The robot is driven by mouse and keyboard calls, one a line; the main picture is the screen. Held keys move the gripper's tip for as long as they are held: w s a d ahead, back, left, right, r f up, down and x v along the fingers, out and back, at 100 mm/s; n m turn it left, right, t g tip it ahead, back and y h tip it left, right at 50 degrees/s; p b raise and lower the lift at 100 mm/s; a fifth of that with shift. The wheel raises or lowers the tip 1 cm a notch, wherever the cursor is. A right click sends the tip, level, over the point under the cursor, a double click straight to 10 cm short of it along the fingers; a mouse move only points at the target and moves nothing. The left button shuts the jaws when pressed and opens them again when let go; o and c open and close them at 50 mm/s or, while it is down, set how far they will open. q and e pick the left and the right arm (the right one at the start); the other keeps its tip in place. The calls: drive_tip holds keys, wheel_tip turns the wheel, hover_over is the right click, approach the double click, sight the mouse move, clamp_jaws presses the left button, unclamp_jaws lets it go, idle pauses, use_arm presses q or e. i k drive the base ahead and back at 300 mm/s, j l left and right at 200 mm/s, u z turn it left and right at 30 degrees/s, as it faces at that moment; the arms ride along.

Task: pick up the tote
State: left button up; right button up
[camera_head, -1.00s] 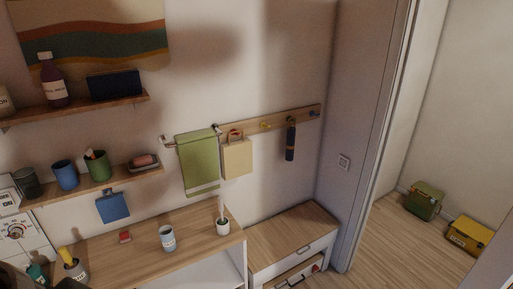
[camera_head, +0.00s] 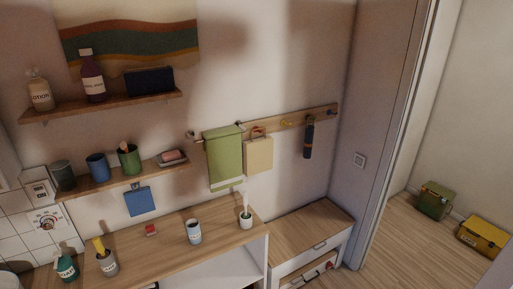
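The tote is a small beige bag (camera_head: 258,156) with a reddish-tan handle. It hangs by that handle from the wooden hook rail (camera_head: 290,122) on the wall, just right of a green towel (camera_head: 223,160). It hangs above the gap between the wooden counter and the low drawer unit. Neither of my grippers shows in the head view.
A wooden counter (camera_head: 170,236) holds a cup (camera_head: 194,231), a small potted item (camera_head: 246,219) and bottles. Shelves with bottles and cups are at left. A drawer unit (camera_head: 312,228) stands below the rail. Open floor with green (camera_head: 434,200) and yellow boxes (camera_head: 482,234) lies right.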

sight(258, 152)
drive_tip(key=i+j+u, duration=0.35)
drive_tip(key=i, duration=0.3)
drive_tip(key=i+u, duration=0.4)
drive_tip(key=i, duration=0.25)
drive_tip(key=i+l+u, duration=0.2)
drive_tip(key=l, duration=0.35)
drive_tip(key=i+l+u, duration=0.15)
drive_tip(key=l, duration=0.4)
drive_tip(key=i+l+u, duration=0.2)
drive_tip(key=l, duration=0.35)
drive_tip(key=l+u, duration=0.15)
drive_tip(key=l, duration=0.45)
